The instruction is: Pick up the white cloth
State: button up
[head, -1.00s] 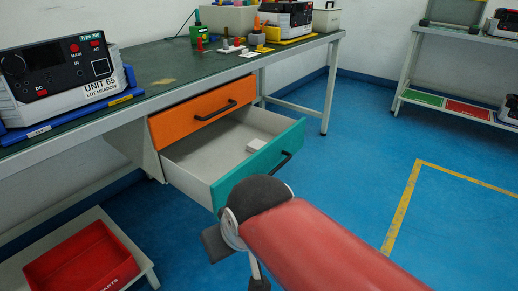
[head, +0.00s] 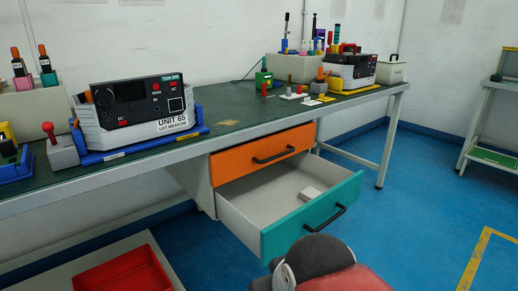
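A small white folded-looking item (head: 310,194), which may be the white cloth, lies inside the open drawer (head: 240,221) toward its right side. It is too small to tell for sure that it is cloth. The drawer has a teal front (head: 315,217) with a black handle and is pulled well out from under the workbench. My red and dark grey arm shows at the bottom edge, in front of the drawer. My gripper is not visible, so its state is hidden.
An orange drawer (head: 233,165) above is shut. The green-topped workbench (head: 225,118) holds a power unit (head: 135,112), tools and bins. A red parts bin (head: 122,271) sits low at the left. Blue floor (head: 410,200) is open to the right.

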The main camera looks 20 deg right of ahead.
aim_at(308, 194)
jog(key=i+l+u, duration=0.2)
jog(key=l, duration=0.65)
jog(key=i+l+u, duration=0.1)
jog(key=l+u, duration=0.15)
jog(key=l, duration=0.6)
jog(key=l+u, duration=0.2)
jog(key=l, duration=0.7)
jog(key=i, duration=0.1)
